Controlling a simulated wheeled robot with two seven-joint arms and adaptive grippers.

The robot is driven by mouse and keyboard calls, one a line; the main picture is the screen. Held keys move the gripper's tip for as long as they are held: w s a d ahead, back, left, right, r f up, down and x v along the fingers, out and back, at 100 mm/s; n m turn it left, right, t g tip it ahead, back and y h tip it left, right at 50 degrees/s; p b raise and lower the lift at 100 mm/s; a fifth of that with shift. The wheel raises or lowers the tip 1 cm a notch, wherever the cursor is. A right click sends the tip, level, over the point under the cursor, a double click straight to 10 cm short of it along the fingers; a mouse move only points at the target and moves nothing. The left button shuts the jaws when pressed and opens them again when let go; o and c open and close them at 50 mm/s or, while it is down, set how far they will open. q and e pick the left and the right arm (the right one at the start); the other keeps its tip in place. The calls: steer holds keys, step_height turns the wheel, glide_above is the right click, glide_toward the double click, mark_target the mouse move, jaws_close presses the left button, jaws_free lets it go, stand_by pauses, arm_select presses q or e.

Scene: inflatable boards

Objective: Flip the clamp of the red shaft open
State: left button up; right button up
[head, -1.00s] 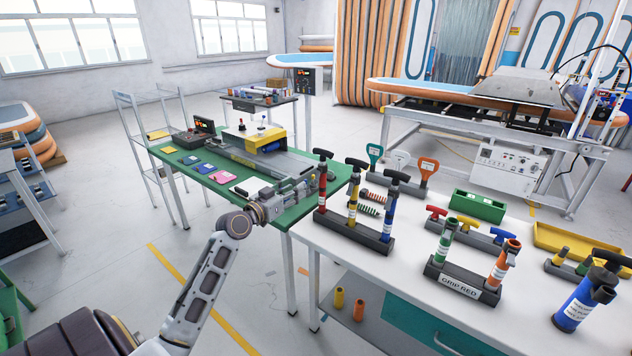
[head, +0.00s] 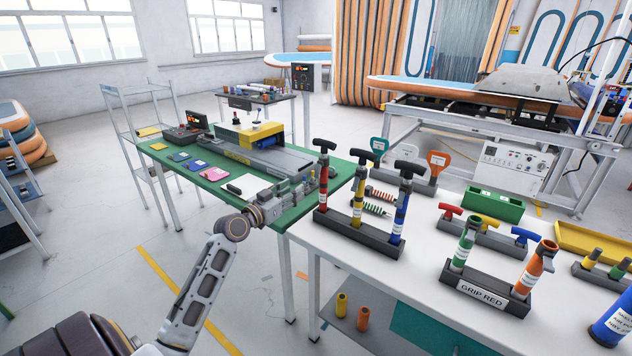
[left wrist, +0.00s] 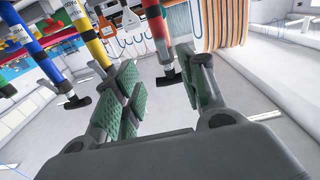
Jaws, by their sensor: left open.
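The red shaft (head: 323,187) stands upright at the left end of a dark stand (head: 378,241), with a black T-shaped handle on top. Its clamp is too small to make out clearly. In the left wrist view the red shaft (left wrist: 154,24) hangs upside down, its dark handle end between and beyond my fingers. My left gripper (head: 304,184) is open and empty, just left of the red shaft in the head view. Its green-padded fingers are apart in the left wrist view (left wrist: 165,88). I see no contact with the shaft. My right gripper is out of view.
A yellow shaft (head: 357,192) and a blue shaft (head: 400,215) share the stand. A green table (head: 222,185) lies behind my left gripper.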

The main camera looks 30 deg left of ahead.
arm_select(q)
steer(key=f, duration=0.1)
glide_toward(317, 176)
steer(key=shift+w, duration=1.05)
steer(key=shift+w+d+f+p, duration=0.1)
steer(key=shift+w+p, duration=0.15)
steer(key=shift+w, duration=1.9)
steer(key=shift+w+d+f+p, duration=0.15)
steer(key=shift+w+p, duration=0.1)
steer(key=shift+w, duration=1.9)
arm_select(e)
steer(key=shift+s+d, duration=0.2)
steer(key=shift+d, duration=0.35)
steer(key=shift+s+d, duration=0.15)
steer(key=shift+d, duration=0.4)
